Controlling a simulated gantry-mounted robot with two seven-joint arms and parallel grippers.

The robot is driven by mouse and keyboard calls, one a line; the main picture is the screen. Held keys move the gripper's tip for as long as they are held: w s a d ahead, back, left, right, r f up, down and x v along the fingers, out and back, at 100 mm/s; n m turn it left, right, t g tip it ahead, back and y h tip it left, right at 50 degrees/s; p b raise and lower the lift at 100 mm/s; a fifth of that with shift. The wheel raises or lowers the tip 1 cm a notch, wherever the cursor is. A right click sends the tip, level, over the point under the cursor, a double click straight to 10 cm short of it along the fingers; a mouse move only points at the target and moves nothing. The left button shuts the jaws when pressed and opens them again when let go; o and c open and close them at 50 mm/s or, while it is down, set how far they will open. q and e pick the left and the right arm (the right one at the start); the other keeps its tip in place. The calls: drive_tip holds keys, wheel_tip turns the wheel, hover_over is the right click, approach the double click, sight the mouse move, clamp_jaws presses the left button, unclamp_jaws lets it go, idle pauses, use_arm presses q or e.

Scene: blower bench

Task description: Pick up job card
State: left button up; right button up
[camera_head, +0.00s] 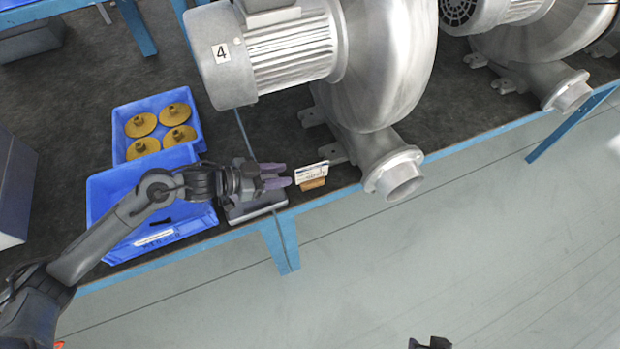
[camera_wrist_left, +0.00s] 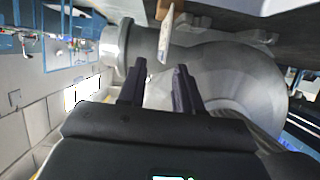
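The job card (camera_head: 311,172) is a small white printed card standing in a wooden holder (camera_head: 313,185) near the bench's front edge, beside the blower outlet. In the left wrist view the card (camera_wrist_left: 166,33) appears edge-on, just beyond the fingertips, with the wooden holder (camera_wrist_left: 161,9) at the top. My left gripper (camera_head: 284,176) is open and empty, just left of the card and apart from it. Its two dark fingers (camera_wrist_left: 160,67) are spread in the wrist view. A dark part at the bottom edge (camera_head: 430,343) may be my right gripper; its fingers cannot be made out.
The large grey blower marked 4 (camera_head: 385,75) stands right behind the card, its outlet (camera_head: 402,180) close by. A blue bin of brass-coloured discs (camera_head: 122,118) and a second blue bin (camera_head: 100,192) lie to the left. A second blower (camera_head: 540,45) stands at right.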

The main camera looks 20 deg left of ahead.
sight(312, 179)
use_arm(q)
drive_tip(key=shift+h, duration=0.3)
drive_tip(key=b+x, duration=0.1)
drive_tip(key=x, duration=0.4)
drive_tip(key=shift+w, duration=0.15)
drive_tip(key=shift+w+d+f+g+b, duration=0.25)
drive_tip(key=shift+w+f+g+b, duration=0.05)
drive_tip(key=shift+b, duration=0.25)
drive_tip(key=b+x, duration=0.1)
drive_tip(key=x, duration=0.3)
drive_tip(key=shift+w, duration=0.2)
clamp_jaws()
